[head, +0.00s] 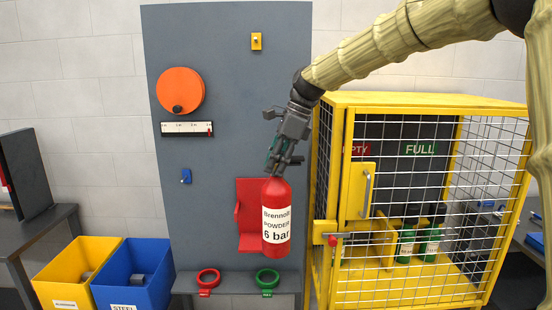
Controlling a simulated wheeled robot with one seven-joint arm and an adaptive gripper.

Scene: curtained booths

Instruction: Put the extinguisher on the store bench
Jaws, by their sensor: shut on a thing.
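A red extinguisher (276,194) with a white label reading "Brennolit POWDER 6 bar" hangs upright in the head view, near the middle. My gripper (284,165) is shut on its top and holds it from above. The extinguisher is in front of a red bracket (246,205) on the grey panel and partly hides it. I cannot tell which surface is the store bench.
A yellow mesh cage (420,100) with green bottles (406,246) inside stands close on the right. A yellow bin (75,265) and a blue bin (133,265) stand at the left, by a dark table (40,228). An orange disc (181,88) is on the panel.

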